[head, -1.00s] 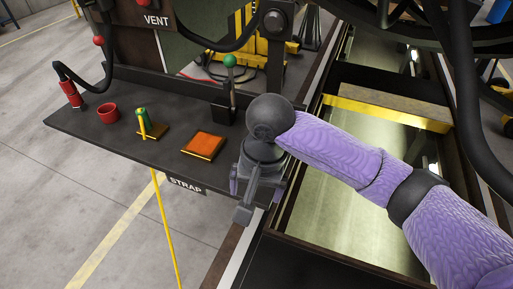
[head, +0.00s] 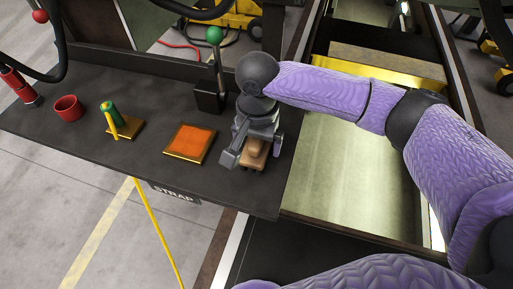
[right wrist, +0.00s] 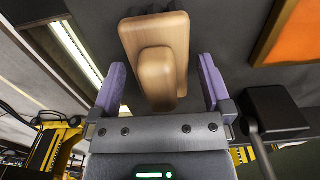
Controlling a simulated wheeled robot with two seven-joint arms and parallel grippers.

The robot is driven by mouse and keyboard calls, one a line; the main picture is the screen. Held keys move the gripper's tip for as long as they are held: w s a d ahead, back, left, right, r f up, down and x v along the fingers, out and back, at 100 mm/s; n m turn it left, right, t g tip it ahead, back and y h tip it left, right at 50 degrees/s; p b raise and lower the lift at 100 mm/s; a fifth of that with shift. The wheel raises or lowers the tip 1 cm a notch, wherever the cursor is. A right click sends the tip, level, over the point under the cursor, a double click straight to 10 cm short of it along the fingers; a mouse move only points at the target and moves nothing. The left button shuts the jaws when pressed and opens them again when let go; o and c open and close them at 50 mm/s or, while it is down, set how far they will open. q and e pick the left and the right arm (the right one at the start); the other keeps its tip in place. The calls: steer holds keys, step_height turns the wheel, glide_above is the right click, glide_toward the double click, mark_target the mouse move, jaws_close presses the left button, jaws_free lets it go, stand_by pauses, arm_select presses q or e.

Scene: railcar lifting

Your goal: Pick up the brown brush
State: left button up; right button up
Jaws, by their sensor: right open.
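The brown brush (head: 254,153) lies on the dark shelf near its right end, partly hidden by my right gripper in the head view. In the right wrist view the brush (right wrist: 157,60) shows as a light-brown wooden block with a rounded raised handle. My right gripper (head: 253,150) is open right at the brush. In the right wrist view its purple-padded fingers (right wrist: 162,88) stand on either side of the near part of the brush, with a visible gap on each side. My left gripper is not in view.
A pit with a yellow edge lies to the right.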

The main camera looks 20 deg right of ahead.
steer(key=shift+f, duration=0.45)
steer(key=shift+c, duration=0.9)
steer(key=c, duration=0.9)
steer(key=shift+c, duration=0.9)
step_height(320, 180, up, 9)
steer(key=shift+a+r+p, duration=0.1)
steer(key=shift+r+p, duration=0.05)
steer(key=shift+p, duration=1.1)
steer(key=shift+r, duration=0.35)
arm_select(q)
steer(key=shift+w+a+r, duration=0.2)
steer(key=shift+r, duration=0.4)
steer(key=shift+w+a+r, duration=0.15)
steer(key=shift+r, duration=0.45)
arm_select(e)
steer(key=shift+r, duration=0.1)
